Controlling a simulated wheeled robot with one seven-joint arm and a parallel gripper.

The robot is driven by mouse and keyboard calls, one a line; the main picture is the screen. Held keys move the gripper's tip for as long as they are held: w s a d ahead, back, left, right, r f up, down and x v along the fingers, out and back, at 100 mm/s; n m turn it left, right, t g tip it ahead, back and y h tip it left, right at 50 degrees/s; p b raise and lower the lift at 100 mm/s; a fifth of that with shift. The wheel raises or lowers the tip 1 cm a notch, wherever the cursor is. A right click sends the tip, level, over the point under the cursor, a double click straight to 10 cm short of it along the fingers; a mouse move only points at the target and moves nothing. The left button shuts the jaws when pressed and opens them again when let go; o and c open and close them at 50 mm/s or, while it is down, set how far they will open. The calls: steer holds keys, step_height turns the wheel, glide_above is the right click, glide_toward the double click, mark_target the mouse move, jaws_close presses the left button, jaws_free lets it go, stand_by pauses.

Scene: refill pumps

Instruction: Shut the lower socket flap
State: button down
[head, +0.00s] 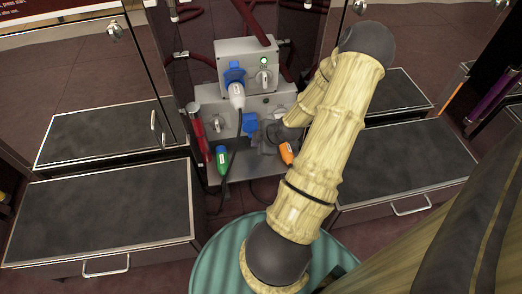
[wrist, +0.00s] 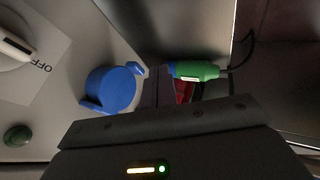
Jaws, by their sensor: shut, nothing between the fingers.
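The lower socket (head: 250,123) is blue and sits on the front of the lower grey box. In the wrist view its round blue flap (wrist: 112,88) shows left of my fingers, with a small tab on its right side. The flap seems to lie over the socket, but I cannot tell whether it is fully closed. My gripper (head: 268,139) is just right of and below the lower socket, partly hidden by my arm. In the wrist view the gripper's fingers (wrist: 160,88) are together and empty, close to the flap's tab; I cannot tell if they touch.
The upper blue socket (head: 234,74) holds a white plug (head: 237,95) with a dark cable. A green plug (head: 222,157) and an orange plug (head: 287,152) sit below. A rotary switch (wrist: 14,46) marked OFF is beside the lower socket. Dark-topped cabinets (head: 100,210) flank the bay.

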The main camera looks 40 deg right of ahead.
mark_target(249, 135)
steer(key=shift+w+d, duration=0.45)
steer(key=shift+w, duration=0.3)
steer(key=shift+w+d+f+p, duration=0.1)
steer(key=shift+w+d+p, duration=0.25)
steer(key=shift+w+p, duration=0.3)
steer(key=shift+r+p, duration=0.9)
steer(key=shift+p, duration=0.05)
